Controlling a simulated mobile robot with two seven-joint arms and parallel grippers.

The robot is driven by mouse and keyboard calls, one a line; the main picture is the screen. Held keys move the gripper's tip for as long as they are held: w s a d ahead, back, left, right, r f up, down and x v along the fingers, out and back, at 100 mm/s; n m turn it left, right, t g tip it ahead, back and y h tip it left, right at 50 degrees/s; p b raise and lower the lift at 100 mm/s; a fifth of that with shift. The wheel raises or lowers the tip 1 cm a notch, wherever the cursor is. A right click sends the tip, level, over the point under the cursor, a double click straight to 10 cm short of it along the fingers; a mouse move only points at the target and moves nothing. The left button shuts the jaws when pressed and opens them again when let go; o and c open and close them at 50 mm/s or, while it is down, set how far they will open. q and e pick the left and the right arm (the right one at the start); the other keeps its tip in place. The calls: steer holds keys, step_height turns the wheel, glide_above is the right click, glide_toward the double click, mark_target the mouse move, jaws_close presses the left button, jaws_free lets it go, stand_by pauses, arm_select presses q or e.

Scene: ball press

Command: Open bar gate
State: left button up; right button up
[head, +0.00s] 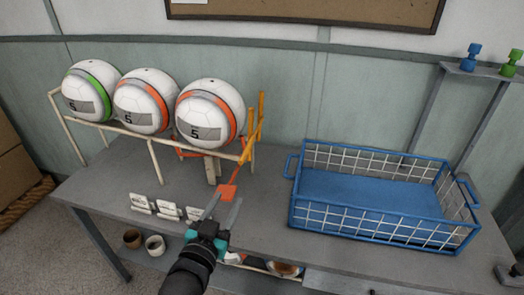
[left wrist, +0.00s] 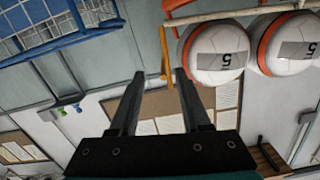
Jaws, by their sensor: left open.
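The bar gate is a slanted orange bar (head: 254,128) at the right end of the ball rack, beside an upright yellow-orange post. A red-orange square plate (head: 228,192) is at the lower end of a thin red bar there. My left gripper (head: 228,198) is open, with its fingertips on either side of the plate in the head view; I cannot tell whether they touch it. In the left wrist view, which is upside down, the open fingers (left wrist: 159,73) show with an orange bar (left wrist: 164,50) beyond them, between the tips. My right gripper is not in view.
Three white balls (head: 143,102) with green or orange bands sit on the cream rack (head: 155,165). A blue wire basket (head: 385,231) stands on the grey table (head: 262,225) at right. Small white cards (head: 167,209) stand left of my gripper. Cups (head: 155,245) are on the lower shelf.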

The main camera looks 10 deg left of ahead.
mark_target(246, 148)
arm_select(q)
steer(key=shift+t, duration=0.4)
steer(key=w+r, duration=0.1)
steer(key=w, duration=0.4)
steer(key=w+r+b, duration=0.1)
steer(key=w, duration=0.4)
steer(key=w+d+r+b, duration=0.1)
steer(key=w, duration=0.4)
steer(key=shift+w+r, duration=0.3)
steer(key=shift+w, duration=0.1)
jaws_close()
stand_by(0.7)
